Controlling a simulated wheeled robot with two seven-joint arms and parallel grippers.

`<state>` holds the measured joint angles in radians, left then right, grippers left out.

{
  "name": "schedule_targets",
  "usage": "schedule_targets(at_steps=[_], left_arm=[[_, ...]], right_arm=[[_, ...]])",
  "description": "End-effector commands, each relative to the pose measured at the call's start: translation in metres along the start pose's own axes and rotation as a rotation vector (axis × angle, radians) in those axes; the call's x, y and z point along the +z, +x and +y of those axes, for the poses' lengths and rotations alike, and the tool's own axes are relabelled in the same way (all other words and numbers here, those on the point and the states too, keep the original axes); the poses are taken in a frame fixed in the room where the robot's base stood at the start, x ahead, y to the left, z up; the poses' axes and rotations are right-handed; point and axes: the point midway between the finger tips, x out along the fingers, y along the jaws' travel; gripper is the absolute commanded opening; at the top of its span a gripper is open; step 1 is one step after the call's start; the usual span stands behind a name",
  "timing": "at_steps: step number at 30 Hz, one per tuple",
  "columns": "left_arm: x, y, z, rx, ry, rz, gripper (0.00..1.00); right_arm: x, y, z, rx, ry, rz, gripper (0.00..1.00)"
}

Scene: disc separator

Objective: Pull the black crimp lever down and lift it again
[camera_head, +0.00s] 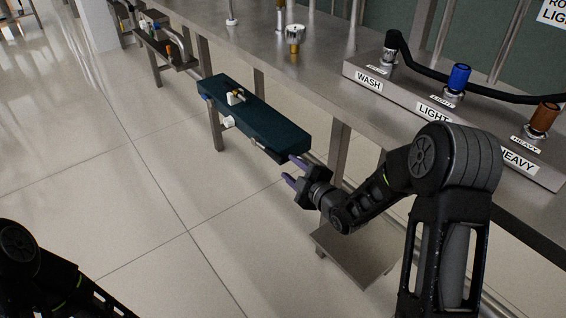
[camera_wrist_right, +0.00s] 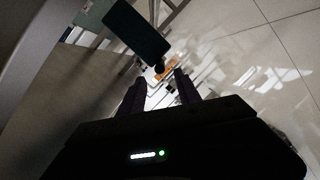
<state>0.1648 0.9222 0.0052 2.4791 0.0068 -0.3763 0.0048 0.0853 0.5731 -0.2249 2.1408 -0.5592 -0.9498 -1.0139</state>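A dark teal bench unit (camera_head: 262,118) stands out from the steel counter, with small white and brass fittings on top. A small dark part (camera_head: 268,154) shows under its near end; I cannot tell whether it is the black crimp lever. In the right wrist view the teal unit (camera_wrist_right: 137,30) is ahead, and a small dark round end (camera_wrist_right: 159,68) shows beyond the gap between the fingers. My left arm shows at lower left; its gripper is out of view.
The steel counter (camera_head: 310,55) runs along the back right. It carries a rack labelled WASH (camera_head: 369,85), LIGHT and HEAVY with hoses. A low steel plate (camera_head: 358,252) lies below my right arm. The tiled floor (camera_head: 130,195) on the left is clear.

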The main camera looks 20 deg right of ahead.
Motion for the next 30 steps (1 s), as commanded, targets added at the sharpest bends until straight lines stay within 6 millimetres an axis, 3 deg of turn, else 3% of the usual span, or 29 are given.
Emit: schedule_targets(at_steps=[9,20,30], left_arm=[[-0.001,0.013,-0.004,0.000,-0.001,0.006,0.00],[-0.002,0.014,-0.004,0.000,-0.001,0.008,0.00],[-0.002,0.014,-0.004,0.000,-0.001,0.008,0.00]], right_arm=[[0.001,0.047,-0.002,0.000,0.000,0.000,0.40],[0.000,0.054,0.000,0.000,0.002,-0.001,0.40],[0.001,0.054,0.000,0.000,0.002,-0.002,0.14]])
